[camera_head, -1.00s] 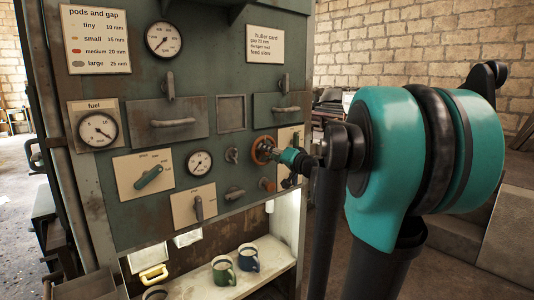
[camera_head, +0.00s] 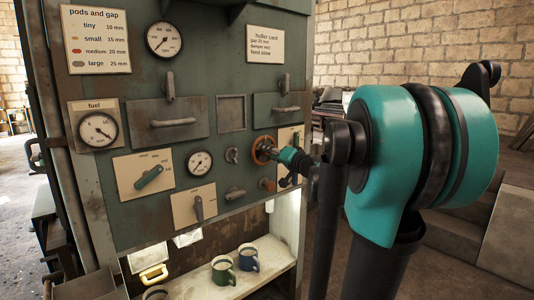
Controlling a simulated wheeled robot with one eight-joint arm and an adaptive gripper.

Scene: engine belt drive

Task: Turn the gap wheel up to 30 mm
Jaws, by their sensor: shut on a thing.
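An orange-brown round wheel (camera_head: 262,147) sits on the front of the green machine panel (camera_head: 140,90), right of a small round dial (camera_head: 199,163). I take this to be the gap wheel. My gripper (camera_head: 272,153) reaches it from the right and is shut on it. My teal wrist hides part of the wheel's right side and the fingertips are small here. The small dial has a white face and a dark needle, but its numbers are too small to read.
A "pods and gap" card (camera_head: 97,38) lists sizes up to 25 mm. A huller card (camera_head: 265,44) hangs right. Drawer handles, a green lever (camera_head: 149,177) and knobs surround the wheel. Mugs (camera_head: 223,270) stand on the shelf below.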

